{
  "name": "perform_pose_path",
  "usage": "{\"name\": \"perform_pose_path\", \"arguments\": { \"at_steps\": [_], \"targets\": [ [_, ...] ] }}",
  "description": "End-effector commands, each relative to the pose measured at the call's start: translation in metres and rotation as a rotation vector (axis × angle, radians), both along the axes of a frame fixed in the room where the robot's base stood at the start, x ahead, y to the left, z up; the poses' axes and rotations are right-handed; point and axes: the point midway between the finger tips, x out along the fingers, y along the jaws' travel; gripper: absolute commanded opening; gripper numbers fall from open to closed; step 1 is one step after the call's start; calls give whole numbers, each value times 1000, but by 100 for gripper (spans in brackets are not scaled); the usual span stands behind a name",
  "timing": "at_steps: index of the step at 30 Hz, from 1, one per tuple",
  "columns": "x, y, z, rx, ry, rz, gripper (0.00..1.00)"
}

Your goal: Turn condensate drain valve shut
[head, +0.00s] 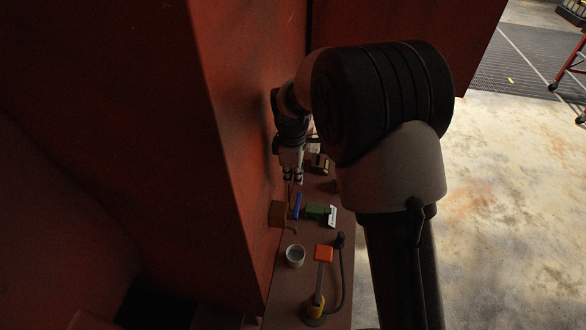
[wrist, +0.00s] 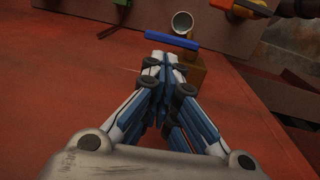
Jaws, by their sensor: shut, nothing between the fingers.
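The drain valve has a brass-brown body (head: 279,212) against the red wall, with a small spout below it. Its blue lever (head: 297,204) stands on the body's outer side. In the wrist view the blue lever (wrist: 172,40) lies crosswise just beyond my fingertips, and part of the brass body (wrist: 195,72) shows to the right of them. My gripper (head: 293,181) is shut and empty, pointing down just above the valve. Its fingers also show in the wrist view (wrist: 166,62). I cannot tell whether the fingertips touch the lever.
A grey cup (head: 295,255) stands on the ledge (head: 285,298) below the valve. A green object (head: 315,211) with a white label lies to the right. Open floor (head: 500,210) lies right.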

Motion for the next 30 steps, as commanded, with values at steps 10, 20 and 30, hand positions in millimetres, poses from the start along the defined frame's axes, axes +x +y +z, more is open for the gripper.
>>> {"name": "perform_pose_path", "arguments": {
  "at_steps": [10, 20, 30],
  "targets": [
    [5, -2, -67, 0, 2, -2, 0],
    [7, -2, -85, 1, 0, -3, 0],
    [7, -2, -90, 1, 0, -3, 0]
  ]
}}
